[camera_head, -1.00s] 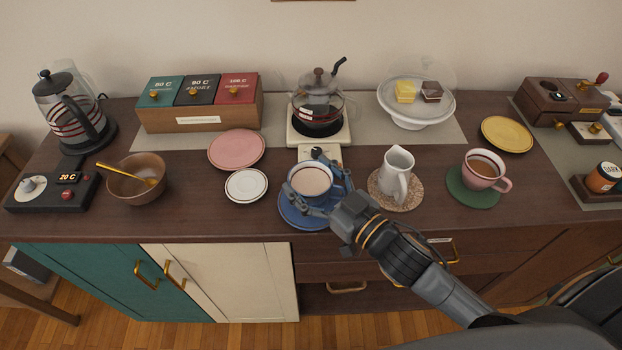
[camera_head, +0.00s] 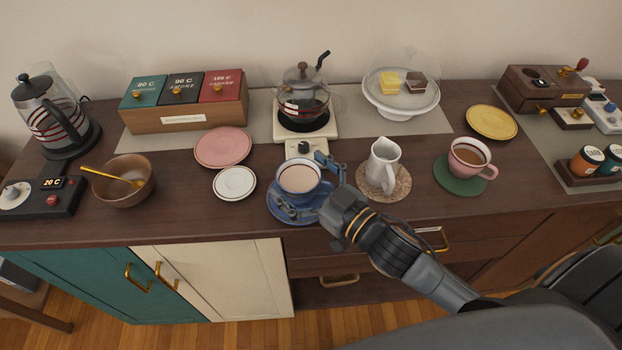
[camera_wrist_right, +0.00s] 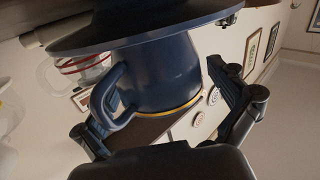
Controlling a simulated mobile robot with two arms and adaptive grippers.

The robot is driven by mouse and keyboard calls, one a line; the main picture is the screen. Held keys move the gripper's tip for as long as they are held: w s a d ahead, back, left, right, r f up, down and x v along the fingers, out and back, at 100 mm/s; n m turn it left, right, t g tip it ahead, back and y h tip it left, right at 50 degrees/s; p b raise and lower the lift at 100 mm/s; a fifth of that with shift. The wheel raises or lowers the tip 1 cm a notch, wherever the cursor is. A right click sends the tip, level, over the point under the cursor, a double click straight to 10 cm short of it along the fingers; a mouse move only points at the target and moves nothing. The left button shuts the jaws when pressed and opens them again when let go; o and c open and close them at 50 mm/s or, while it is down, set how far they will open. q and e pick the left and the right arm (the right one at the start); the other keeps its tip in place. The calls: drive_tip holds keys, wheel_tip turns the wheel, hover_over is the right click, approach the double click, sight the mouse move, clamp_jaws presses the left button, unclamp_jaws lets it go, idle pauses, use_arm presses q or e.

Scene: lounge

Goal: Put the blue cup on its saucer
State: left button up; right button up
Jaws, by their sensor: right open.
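The blue cup (camera_head: 299,181), filled with a light brown drink, stands upright on its blue saucer (camera_head: 292,217) near the front middle of the counter. In the right wrist view, which is turned upside down, the cup (camera_wrist_right: 165,75) rests against the saucer (camera_wrist_right: 140,28), with its handle toward the left finger. My right gripper (camera_head: 309,186) is open, with one finger on each side of the cup. In the wrist view, the right finger (camera_wrist_right: 235,95) stands clear of the cup wall. The left finger is close to the handle; I cannot tell if they touch. My left gripper is not in view.
A white jug (camera_head: 383,163) on a cork coaster and a pink cup (camera_head: 468,156) on a green coaster stand to the right. A small white plate (camera_head: 234,183) lies close on the left. A glass kettle (camera_head: 304,100) on its scale stands behind.

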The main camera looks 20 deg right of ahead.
drive_tip(key=shift+s+d+f, duration=0.1)
drive_tip(key=shift+s+d, duration=0.05)
drive_tip(key=shift+s, duration=0.15)
drive_tip(key=b+v, duration=0.2)
drive_tip(key=v, duration=0.7)
drive_tip(key=shift+s+d, duration=0.15)
drive_tip(key=shift+s, duration=0.15)
drive_tip(key=shift+v, duration=0.85)
